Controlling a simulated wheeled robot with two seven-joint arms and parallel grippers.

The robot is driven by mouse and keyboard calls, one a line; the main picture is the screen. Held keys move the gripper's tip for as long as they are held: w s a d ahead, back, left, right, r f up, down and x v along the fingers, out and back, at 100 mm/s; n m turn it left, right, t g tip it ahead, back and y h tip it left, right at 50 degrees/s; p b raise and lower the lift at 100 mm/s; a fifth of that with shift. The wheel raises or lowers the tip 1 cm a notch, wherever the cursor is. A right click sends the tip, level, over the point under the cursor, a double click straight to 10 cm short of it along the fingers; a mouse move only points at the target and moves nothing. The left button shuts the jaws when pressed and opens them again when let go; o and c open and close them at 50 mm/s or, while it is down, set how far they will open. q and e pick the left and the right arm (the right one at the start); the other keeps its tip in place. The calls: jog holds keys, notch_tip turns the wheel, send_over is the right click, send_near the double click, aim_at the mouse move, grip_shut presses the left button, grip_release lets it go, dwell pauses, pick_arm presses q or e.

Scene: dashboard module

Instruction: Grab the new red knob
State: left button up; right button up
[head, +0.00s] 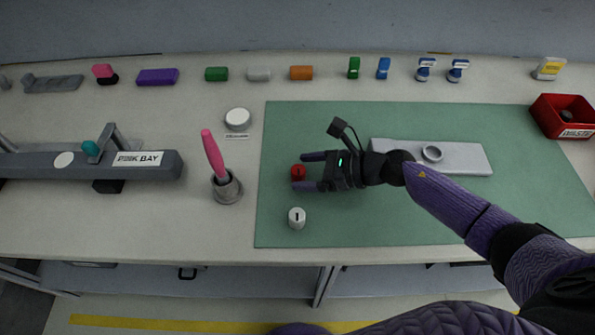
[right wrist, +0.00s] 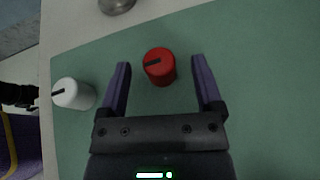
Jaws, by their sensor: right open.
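The red knob (head: 298,172) stands on the green mat (head: 350,222) near its left side, with a dark pointer line on its top. My right gripper (head: 298,172) comes in from the right with its purple fingers on either side of the knob. In the right wrist view, the red knob (right wrist: 159,66) lies between the tips of the open fingers (right wrist: 158,72), with a gap on each side. I cannot tell whether the fingers are low enough to be level with it. My left gripper is not in view.
A white knob (head: 297,217) stands on the mat close to the red one, nearer the front edge. A grey cup (head: 227,189) holding a pink tool stands left of the mat. A grey panel (head: 465,159) with a ring lies behind my right wrist. A red bin (head: 560,116) stands at the right.

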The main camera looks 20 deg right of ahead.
jog(key=shift+w+a+f, duration=0.2)
jog(key=shift+a, duration=0.15)
grip_shut()
